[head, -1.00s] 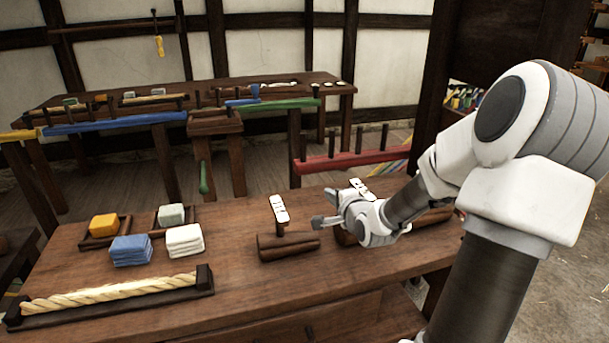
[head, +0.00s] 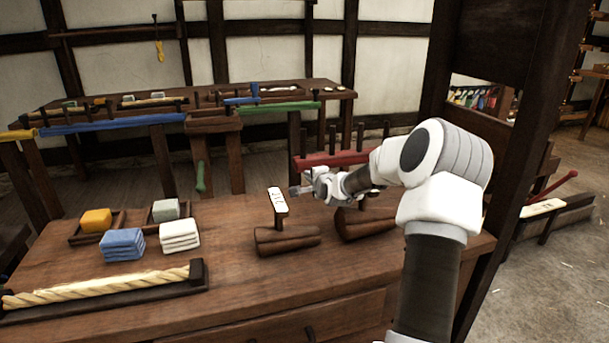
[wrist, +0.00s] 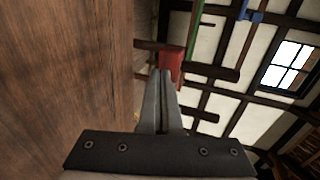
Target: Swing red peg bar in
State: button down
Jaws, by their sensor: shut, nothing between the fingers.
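The red peg bar (head: 335,158) lies beyond the bench's far edge, with several dark upright pegs on it. Its right part is hidden behind my arm. My gripper (head: 298,190) is shut and empty. It points left, just in front of the bar and above the bench, near the upright white label tag. In the wrist view, the shut fingertips (wrist: 163,72) overlap the red end of the bar (wrist: 173,60). I cannot tell whether they touch it.
The bench (head: 215,235) holds dark wooden blocks with a white tag (head: 278,200), stacked cloths (head: 180,236) and a rope in a tray (head: 100,288). Blue (head: 110,124) and green (head: 285,107) bars lie beyond. A dark post (head: 515,150) stands right of my arm.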

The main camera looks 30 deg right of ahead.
aim_at(297, 157)
jog(key=shift+w+d+f+b, duration=0.1)
jog(key=shift+w+d+b, duration=0.1)
jog(key=shift+w, duration=0.55)
jog(key=shift+w+d+r+b, duration=0.1)
jog(key=shift+w+d+b, duration=0.1)
jog(key=shift+w, duration=0.55)
jog(key=shift+w+d+f+b, duration=0.1)
jog(key=shift+w+d+b, duration=0.1)
jog(key=shift+w, duration=0.55)
jog(key=w, duration=0.2)
jog(key=w+d+p, duration=0.1)
jog(key=w, duration=0.2)
jog(key=shift+w, duration=0.15)
jog(key=shift+w+d, duration=0.2)
jog(key=shift+w, duration=0.65)
jog(key=shift+s, duration=0.15)
jog(key=p+v, duration=0.4)
jog(key=v, duration=1.3)
jog(key=shift+s, duration=0.15)
